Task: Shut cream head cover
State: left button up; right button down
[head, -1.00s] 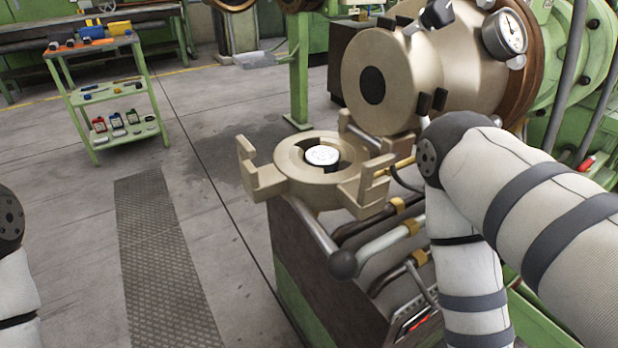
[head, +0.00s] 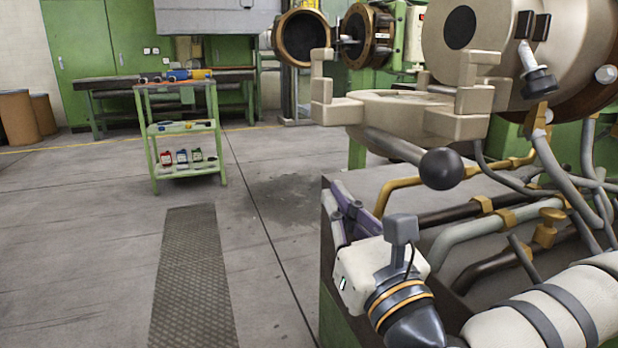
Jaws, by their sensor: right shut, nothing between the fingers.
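The cream head cover (head: 395,108) stands open at the upper right. It is seen nearly edge-on and lies about level, with upright clamp lugs and a lever ending in a black ball (head: 441,169). It is apart from the round face of the cream extruder head (head: 478,35) behind it. My right gripper (head: 342,208) is below and left of the cover, beside the dark machine cabinet. Its purple-grey fingers are shut and empty, and do not touch the cover. My left gripper is out of view.
Pipes with brass fittings (head: 480,205) run over the cabinet (head: 380,185) below the cover, close to my right arm. A green trolley (head: 185,130) stands at the left back. The floor (head: 110,230) left of the cabinet is clear.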

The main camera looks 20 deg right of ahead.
jog(key=w+r+p, duration=0.1)
jog(key=w+r, duration=0.5)
jog(key=shift+a, duration=0.15)
jog(key=shift+r, duration=0.1)
